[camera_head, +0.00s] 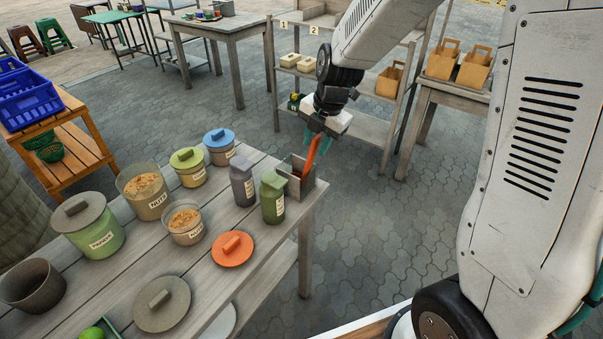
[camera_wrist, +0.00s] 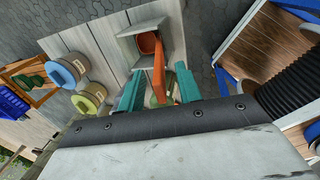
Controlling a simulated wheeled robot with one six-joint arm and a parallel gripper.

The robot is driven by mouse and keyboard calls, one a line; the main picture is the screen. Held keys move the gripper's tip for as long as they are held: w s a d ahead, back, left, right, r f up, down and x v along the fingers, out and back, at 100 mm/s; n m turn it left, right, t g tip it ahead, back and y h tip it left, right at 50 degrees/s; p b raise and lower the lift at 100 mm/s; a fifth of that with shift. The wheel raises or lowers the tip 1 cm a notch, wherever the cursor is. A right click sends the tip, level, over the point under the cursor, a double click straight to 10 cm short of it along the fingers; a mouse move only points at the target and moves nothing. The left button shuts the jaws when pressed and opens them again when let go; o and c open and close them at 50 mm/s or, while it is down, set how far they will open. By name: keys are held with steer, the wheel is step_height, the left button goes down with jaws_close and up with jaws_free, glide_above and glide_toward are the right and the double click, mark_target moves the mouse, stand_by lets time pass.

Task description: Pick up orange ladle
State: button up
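The orange ladle (camera_head: 312,152) stands tilted in a grey open box (camera_head: 307,185) at the table's far right corner. In the wrist view, its orange handle (camera_wrist: 158,70) rises from the box (camera_wrist: 128,50), with its bowl end (camera_wrist: 148,43) down inside. My gripper (camera_wrist: 160,88) has its two teal fingers on either side of the handle, with a gap on both sides. In the head view, my gripper (camera_head: 320,138) is at the upper part of the handle, above the box.
A green carton (camera_head: 272,198) and a dark carton (camera_head: 242,181) stand just left of the box. Lidded jars, cups and an orange lid (camera_head: 232,249) cover the rest of the table. A shelf (camera_head: 350,125) stands behind my gripper. Open paving lies right of the table.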

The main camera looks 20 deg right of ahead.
mark_target(313, 159)
steer(key=x, duration=0.4)
jaws_close()
steer(key=shift+r, duration=0.15)
steer(key=v, duration=0.3)
steer(key=w+a+v, duration=0.1)
steer(key=v, duration=0.5)
steer(key=shift+w+a+r, duration=0.15)
steer(key=shift+w+r, duration=0.2)
steer(key=shift+r, duration=0.15)
